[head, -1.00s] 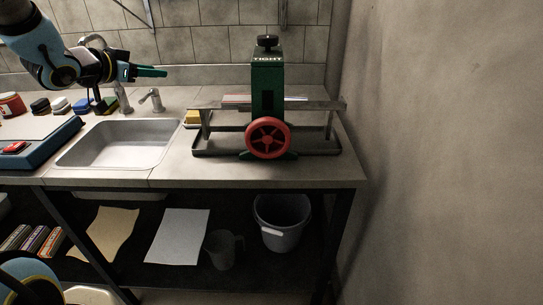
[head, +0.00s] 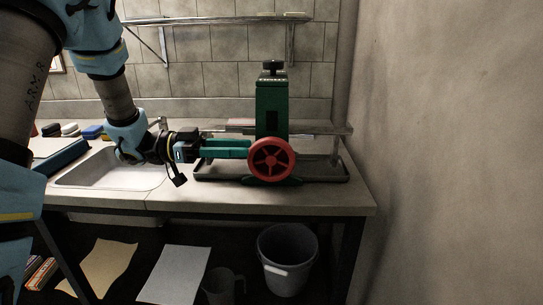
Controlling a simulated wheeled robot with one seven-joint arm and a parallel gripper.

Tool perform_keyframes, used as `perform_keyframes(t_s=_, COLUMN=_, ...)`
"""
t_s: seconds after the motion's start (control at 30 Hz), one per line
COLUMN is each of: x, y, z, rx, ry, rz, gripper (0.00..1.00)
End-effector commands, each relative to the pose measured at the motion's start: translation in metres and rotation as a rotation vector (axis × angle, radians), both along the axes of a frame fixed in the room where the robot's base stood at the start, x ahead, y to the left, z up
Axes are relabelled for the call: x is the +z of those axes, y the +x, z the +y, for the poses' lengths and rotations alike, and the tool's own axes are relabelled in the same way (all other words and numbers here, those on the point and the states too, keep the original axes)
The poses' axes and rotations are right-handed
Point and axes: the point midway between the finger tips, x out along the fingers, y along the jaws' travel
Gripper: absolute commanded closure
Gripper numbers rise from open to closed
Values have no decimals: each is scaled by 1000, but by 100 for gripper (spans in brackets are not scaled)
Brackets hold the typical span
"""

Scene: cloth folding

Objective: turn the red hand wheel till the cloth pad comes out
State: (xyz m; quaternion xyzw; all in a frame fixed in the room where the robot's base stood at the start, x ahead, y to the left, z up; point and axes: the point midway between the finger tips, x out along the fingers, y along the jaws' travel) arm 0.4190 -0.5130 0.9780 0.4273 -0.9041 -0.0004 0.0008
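The red hand wheel (head: 271,159) is on the front of a green press (head: 271,97) with a black knob on top. My gripper (head: 249,149) points right, its teal fingertips at the left rim of the wheel. The fingers show as two parallel bars with a narrow gap, and nothing is seen between them. I cannot tell whether they touch the rim. A thin pale and reddish strip (head: 240,122) lies at the press's left, on the metal rail; I cannot tell whether it is the cloth pad. The inside of the press is hidden.
The press stands in a dark tray (head: 325,175) on the counter (head: 320,198). A sink (head: 100,172) is at its left, partly behind my arm. A wall (head: 450,150) closes the right side. A grey bucket (head: 287,262) stands below. A shelf (head: 220,19) hangs above.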

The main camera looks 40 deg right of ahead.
Motion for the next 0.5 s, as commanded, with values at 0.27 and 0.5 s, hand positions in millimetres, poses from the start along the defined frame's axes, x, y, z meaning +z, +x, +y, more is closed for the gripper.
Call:
perform_keyframes(t_s=0.27, x=-16, y=-26, z=-31, rx=-4, ry=0, rz=0, gripper=60)
perform_keyframes(t_s=0.5, x=-17, y=-44, z=-53, rx=0, ry=0, rz=-1, gripper=60)
